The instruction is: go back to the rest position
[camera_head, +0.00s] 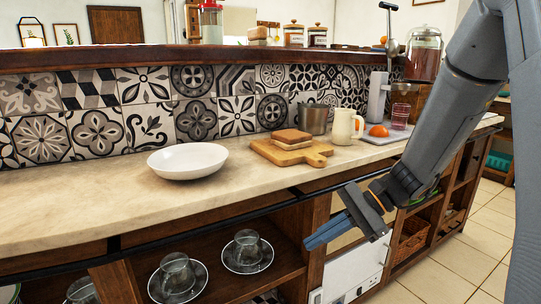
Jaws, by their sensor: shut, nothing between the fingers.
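My gripper (325,233) is in the right half of the head view, at the end of my grey arm, which comes down from the upper right. Its blue fingers are together and point left and down. Nothing is between them. The gripper appears in front of the counter's front edge, over the open shelving below, and does not visibly touch anything. The exact gap to the shelf front cannot be told.
A white bowl (187,160) and a wooden board (318,155) with a sandwich (291,138) stand on the counter (90,194). A metal cup (313,119) and cream pitcher (344,126) stand behind. Glass cups on saucers (248,266) sit on the shelf below. Tiled floor (465,262) is free at right.

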